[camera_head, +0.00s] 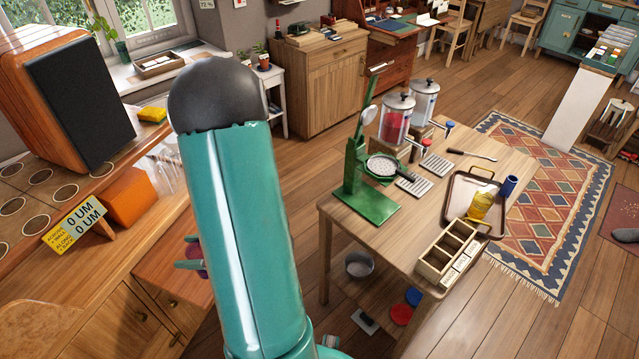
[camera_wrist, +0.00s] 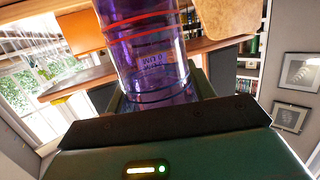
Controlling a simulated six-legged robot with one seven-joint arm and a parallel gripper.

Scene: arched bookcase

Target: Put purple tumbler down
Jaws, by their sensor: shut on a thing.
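The purple tumbler (camera_wrist: 150,55) is see-through with red and dark rings, and it fills the upper middle of the wrist view. My gripper (camera_wrist: 158,100) is shut on it, with the fingers along its sides. In the head view my arm hides most of the tumbler. A bit of purple shows beside my gripper (camera_head: 190,258) left of my arm, in front of the wooden counter. I cannot tell from these views whether the tumbler touches any surface.
The counter (camera_head: 60,300) at left holds a speaker (camera_head: 70,90), an orange block (camera_head: 131,196), a yellow sign (camera_head: 75,225) and clear glasses (camera_head: 165,165). The table at right (camera_head: 330,215) holds a green press (camera_head: 365,190), dispensers (camera_head: 396,120), a tray (camera_head: 462,190) and a divided box (camera_head: 447,253).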

